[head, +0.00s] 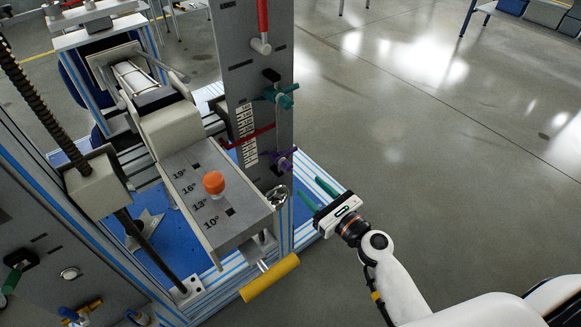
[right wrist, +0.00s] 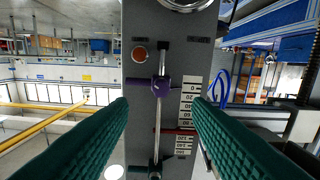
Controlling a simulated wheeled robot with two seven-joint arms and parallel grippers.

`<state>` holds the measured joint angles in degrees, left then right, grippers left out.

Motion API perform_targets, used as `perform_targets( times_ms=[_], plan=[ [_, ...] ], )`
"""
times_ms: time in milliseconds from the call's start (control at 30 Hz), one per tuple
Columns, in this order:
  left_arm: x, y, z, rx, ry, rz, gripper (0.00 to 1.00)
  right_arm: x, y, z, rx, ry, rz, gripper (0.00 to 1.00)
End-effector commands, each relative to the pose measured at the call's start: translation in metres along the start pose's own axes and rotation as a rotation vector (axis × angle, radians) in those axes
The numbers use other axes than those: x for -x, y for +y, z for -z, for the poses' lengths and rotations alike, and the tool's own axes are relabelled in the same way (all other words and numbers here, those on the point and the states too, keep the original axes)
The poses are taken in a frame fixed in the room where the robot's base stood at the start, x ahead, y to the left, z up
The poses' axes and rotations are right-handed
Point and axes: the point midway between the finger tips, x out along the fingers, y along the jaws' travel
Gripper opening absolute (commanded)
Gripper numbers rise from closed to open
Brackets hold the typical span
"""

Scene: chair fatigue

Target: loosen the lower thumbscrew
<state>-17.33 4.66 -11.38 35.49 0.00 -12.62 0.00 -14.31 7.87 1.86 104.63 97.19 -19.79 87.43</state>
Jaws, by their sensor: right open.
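The lower thumbscrew is a purple knob (head: 283,161) on the side of the tall grey upright, near the bottom of its scale. It also shows in the right wrist view as a purple knob (right wrist: 161,87) on a slotted grey plate. The upper thumbscrew is teal (head: 283,97) and sits higher on the same upright. My right gripper (head: 314,192) is open and empty, below and to the right of the purple knob and apart from it. In the right wrist view its green ridged fingers (right wrist: 160,101) stand on either side of the slot, with the purple knob between and beyond them.
The grey upright (head: 237,50) carries a scale strip and a red pointer. Left of it is a sloped plate with angle marks and an orange knob (head: 213,183). A yellow handle (head: 270,278) sticks out below. The floor on the right is clear.

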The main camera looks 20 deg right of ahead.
Motion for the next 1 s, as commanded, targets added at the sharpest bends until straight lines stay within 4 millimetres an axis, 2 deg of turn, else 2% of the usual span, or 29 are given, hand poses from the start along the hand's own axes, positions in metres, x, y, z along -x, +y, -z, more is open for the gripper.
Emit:
perform_targets(
  times_ms=[133, 300, 433, 600, 867, 900, 1000],
  plan=[
    [0.007, -0.012, -0.001, 0.001, 0.001, 0.015, 0.36, -0.033, 0.000, 0.003, 0.001, 0.002, 0.000, 0.45],
    [0.009, -0.007, 0.000, -0.002, 0.001, 0.010, 0.36, -0.065, 0.000, 0.001, 0.001, 0.001, 0.000, 0.45],
    [0.008, -0.002, 0.000, -0.003, 0.001, 0.003, 0.36, -0.082, 0.000, 0.000, 0.002, 0.000, -0.001, 0.45],
    [0.008, 0.000, -0.002, -0.001, -0.001, 0.000, 0.36, -0.093, 0.000, -0.001, 0.002, -0.002, -0.001, 0.45],
    [0.008, 0.001, -0.003, 0.000, -0.003, 0.000, 0.36, -0.094, 0.000, -0.001, 0.003, -0.002, 0.000, 0.45],
    [0.008, 0.001, -0.003, 0.000, -0.003, 0.000, 0.36, -0.094, 0.000, -0.001, 0.003, -0.002, 0.000, 0.43],
    [0.008, 0.001, -0.003, 0.000, -0.004, 0.000, 0.36, -0.094, 0.000, -0.001, 0.003, -0.002, 0.000, 0.27]
  ],
)
